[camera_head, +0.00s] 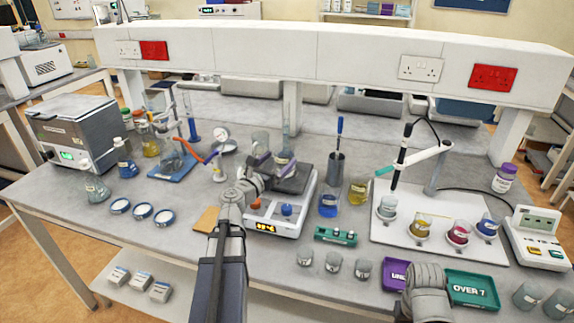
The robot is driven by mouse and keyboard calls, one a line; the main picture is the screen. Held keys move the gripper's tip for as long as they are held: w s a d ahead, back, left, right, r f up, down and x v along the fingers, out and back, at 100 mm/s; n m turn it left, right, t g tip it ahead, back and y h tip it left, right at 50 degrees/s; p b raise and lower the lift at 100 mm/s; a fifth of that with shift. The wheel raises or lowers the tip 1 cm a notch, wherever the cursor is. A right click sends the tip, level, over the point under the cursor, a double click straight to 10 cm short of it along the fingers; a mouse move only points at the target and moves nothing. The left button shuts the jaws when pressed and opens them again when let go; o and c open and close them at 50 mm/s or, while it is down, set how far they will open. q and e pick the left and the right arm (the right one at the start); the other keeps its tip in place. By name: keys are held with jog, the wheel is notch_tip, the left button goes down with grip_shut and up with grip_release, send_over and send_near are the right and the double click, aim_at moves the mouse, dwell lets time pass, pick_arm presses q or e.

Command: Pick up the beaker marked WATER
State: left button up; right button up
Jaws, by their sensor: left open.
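My left gripper (271,162) reaches over the stirrer hotplate (272,222), its two fingers apart. A clear beaker (283,160) with a pale label stands by the fingertips, partly hidden by the gripper; I cannot tell whether they touch it. Another clear beaker (260,140) stands behind. On the white board at the right are a beaker with colourless liquid (387,207), a yellow one (420,228), a pink one (459,233) and a blue one (487,228). Their labels are too small to read, so I cannot tell which is WATER. My right arm shows at the lower right, without its fingers.
A pH probe on a stand (432,175) rises over the white board (380,230). Small empty beakers (333,266) stand near the front edge, beside a purple tray (395,272) and a green tray (472,288).

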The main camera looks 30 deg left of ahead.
aim_at(289, 147)
pick_arm(q)
jog(key=shift+w+a+r, duration=0.1)
jog(key=shift+w, duration=1.9)
jog(key=shift+w+r, duration=0.1)
jog(key=shift+w, duration=1.85)
jog(key=shift+s, duration=0.1)
jog(key=c, duration=1.4)
jog(key=shift+o, duration=0.2)
jog(key=shift+r+p, duration=0.25)
jog(key=shift+p, duration=0.2)
notch_tip(289, 147, up, 10)
jog(key=p, duration=0.9)
jog(key=shift+f, duration=0.25)
